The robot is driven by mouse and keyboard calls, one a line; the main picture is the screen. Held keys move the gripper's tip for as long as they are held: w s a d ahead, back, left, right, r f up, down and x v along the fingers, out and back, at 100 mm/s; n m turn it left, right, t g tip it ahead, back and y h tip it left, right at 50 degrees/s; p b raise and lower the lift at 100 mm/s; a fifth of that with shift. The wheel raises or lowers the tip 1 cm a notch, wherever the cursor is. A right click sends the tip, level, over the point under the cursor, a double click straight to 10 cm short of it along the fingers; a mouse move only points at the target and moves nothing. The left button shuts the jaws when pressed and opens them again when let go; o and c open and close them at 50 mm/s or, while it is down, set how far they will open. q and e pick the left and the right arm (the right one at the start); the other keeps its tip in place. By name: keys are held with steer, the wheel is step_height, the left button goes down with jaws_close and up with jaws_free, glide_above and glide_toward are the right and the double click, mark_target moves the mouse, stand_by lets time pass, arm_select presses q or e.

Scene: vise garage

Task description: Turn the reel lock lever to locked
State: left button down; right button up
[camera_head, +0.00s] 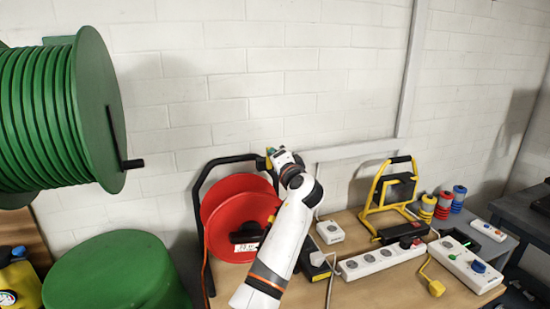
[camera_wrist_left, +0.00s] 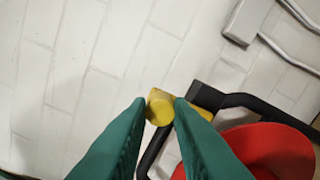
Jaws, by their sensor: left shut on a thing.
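The cable reel (camera_head: 232,205) is a red drum in a black tube frame (camera_head: 200,180) on the workbench. The reel lock lever, a yellow piece with a rounded end (camera_wrist_left: 160,112), shows in the left wrist view near the top of the black frame. My left gripper (camera_wrist_left: 160,104) has green fingers, shut on the lever's yellow end from both sides. In the head view my left gripper (camera_head: 273,152) is at the frame's top right corner, largely hidden by my white wrist. The lever's markings cannot be seen. My right gripper is not in view.
A green hose reel (camera_head: 95,110) with a crank hangs at the left above a green drum (camera_head: 118,272). Right of my arm, the workbench holds a yellow work lamp (camera_head: 378,205), power strips (camera_head: 382,262) and a black adapter (camera_head: 314,265). A white brick wall is close behind.

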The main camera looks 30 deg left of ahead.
arm_select(q)
steer(key=c, duration=1.3)
jaws_free()
steer(key=shift+d, duration=0.1)
steer(key=b+v, duration=0.4)
steer(key=v, duration=0.8)
steer(key=shift+f, duration=0.1)
